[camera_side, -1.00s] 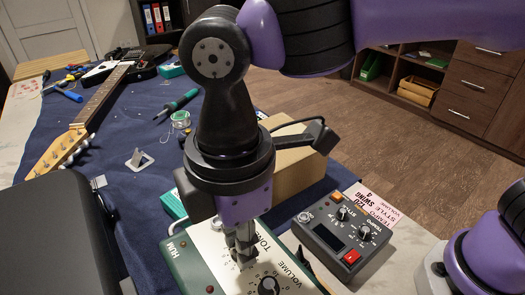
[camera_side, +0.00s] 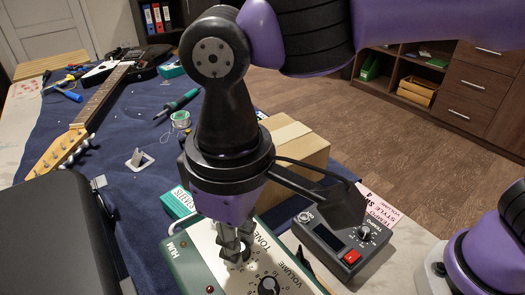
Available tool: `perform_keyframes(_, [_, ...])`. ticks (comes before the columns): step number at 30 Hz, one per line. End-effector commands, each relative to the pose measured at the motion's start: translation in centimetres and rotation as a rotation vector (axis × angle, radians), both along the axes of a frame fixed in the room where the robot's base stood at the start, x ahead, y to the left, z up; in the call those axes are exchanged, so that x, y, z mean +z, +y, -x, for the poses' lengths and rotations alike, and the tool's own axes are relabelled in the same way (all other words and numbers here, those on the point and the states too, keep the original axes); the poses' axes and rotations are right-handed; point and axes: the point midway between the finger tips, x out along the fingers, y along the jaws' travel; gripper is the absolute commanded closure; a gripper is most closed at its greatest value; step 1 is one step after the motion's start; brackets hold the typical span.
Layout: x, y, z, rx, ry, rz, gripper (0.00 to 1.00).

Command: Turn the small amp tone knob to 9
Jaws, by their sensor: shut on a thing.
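The small amp (camera_side: 202,248) has a green body and a cream top panel at the bottom middle of the side view. Its panel carries a volume knob (camera_side: 268,287), black with a pale top, and the printed word TONE. My gripper (camera_side: 238,255) points down over the tone position, shut with its fingers around the tone knob. The fingers hide most of that knob, so its pointer and setting cannot be read.
A dark drum-machine-like box (camera_side: 335,242) with knobs and a red button stands right of the amp. A cardboard box (camera_side: 295,145) is behind my gripper. A guitar (camera_side: 85,120) lies on the blue cloth (camera_side: 125,205) at left. A black case-like object (camera_side: 60,240) fills the lower left.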

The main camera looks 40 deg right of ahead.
Motion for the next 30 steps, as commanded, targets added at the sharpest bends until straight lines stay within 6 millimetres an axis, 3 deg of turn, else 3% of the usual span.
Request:
perform_keyframes(18, [-0.23,-0.06,0.03,-0.555,0.002,0.004,1.0])
perform_keyframes(30, [-0.24,-0.07,0.04,-0.751,0.002,0.005,1.0])
